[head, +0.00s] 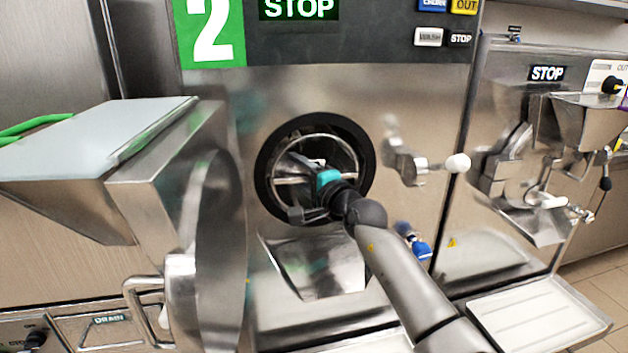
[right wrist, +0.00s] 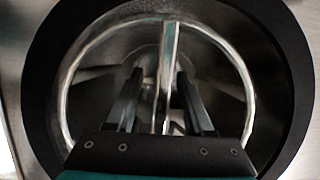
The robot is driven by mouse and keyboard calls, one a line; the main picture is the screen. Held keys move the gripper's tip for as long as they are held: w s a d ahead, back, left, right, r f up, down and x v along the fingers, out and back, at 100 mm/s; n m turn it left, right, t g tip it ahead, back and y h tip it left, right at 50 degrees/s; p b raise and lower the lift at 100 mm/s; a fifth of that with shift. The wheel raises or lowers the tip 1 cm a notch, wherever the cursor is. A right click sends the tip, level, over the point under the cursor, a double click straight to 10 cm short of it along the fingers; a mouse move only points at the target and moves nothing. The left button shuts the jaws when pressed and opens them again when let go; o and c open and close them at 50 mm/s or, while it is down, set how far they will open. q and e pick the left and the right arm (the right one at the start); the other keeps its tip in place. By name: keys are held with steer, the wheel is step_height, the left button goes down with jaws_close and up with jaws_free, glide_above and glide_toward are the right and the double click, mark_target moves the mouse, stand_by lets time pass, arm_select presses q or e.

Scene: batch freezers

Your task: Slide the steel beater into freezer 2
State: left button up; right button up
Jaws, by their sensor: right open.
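Freezer 2 (head: 420,95) stands upright with its green number sign (head: 210,32) at the top. Its round barrel mouth has a black ring (head: 367,165). The steel beater sits inside the mouth; its round front frame and bars show in the right wrist view (right wrist: 171,50). My right gripper (head: 305,175) reaches into the mouth in front of the beater. In the right wrist view its two fingers (right wrist: 160,88) are apart, on either side of the beater's middle bar. I cannot tell whether they touch it. The beater's rear is hidden in the dark barrel. My left gripper is out of view.
The freezer's round steel door (head: 220,250) is swung open at the left, with its hopper (head: 95,130) beside it. A steel chute (head: 315,265) lies below the mouth. A white-knobbed lever (head: 457,163) sticks out at the right. Another freezer (head: 535,120) stands farther right.

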steer(key=shift+s+d+p, duration=0.35)
steer(key=shift+s+d, duration=0.1)
steer(key=shift+s, duration=0.1)
steer(key=p+v, duration=0.2)
steer(key=v, duration=1.1)
steer(key=shift+s+d, duration=0.15)
steer(key=shift+s, duration=0.15)
steer(key=shift+r, duration=0.1)
